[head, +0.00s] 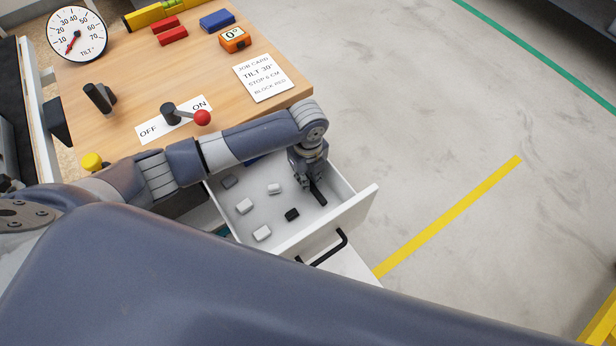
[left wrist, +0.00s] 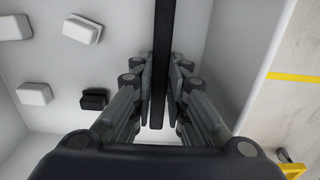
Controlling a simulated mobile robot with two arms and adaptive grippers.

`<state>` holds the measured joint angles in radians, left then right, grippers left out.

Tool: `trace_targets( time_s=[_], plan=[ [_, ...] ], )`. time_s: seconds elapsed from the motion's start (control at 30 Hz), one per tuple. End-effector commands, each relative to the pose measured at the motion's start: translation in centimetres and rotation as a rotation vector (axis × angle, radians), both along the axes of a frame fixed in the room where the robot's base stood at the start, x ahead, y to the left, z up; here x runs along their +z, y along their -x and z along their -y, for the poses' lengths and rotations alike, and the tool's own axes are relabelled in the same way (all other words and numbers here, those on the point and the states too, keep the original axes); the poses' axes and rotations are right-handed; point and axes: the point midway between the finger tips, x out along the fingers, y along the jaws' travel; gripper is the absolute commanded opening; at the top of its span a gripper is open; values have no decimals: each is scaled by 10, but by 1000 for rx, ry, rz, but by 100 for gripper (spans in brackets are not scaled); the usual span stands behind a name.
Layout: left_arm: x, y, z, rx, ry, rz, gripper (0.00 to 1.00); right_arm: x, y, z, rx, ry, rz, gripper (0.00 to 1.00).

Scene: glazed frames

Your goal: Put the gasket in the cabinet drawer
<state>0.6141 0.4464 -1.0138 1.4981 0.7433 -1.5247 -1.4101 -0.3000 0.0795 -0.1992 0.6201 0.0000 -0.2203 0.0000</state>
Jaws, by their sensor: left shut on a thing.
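The gasket, a long thin black strip (head: 319,194), is in my left gripper (head: 312,183) inside the open cabinet drawer (head: 350,208). In the left wrist view the gasket (left wrist: 163,45) runs between the two fingers of the left gripper (left wrist: 161,80), which are shut on it. The gripper points down near the drawer's right side. I cannot tell whether the gasket touches the drawer floor. My right gripper is not in view.
Several pale blocks (head: 244,206) and a black block (head: 292,214) lie left of the gripper in the drawer. A blue thing (head: 255,160) is mostly hidden behind my arm. The wooden bench top (head: 190,75) holds a red-knobbed lever (head: 202,117) beside my forearm.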

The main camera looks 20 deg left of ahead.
Motion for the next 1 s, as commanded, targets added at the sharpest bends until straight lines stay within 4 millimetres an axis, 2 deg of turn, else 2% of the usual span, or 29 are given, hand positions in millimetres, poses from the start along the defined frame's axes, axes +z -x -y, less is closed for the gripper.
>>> trace_targets(
  time_s=[0.1,0.47,0.5,0.57,0.87,1.0],
  plan=[
    [-9,-1,1,-1,2,5,0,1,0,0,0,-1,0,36],
    [-13,-1,0,-1,2,5,0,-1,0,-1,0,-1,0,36],
    [-13,-1,0,-1,2,5,21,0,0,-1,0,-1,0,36],
    [-13,-1,0,-1,2,5,34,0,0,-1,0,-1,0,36],
    [-12,-1,0,-1,2,5,34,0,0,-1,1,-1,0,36],
    [-4,-2,0,-1,4,6,34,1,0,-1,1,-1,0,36]
  ],
)
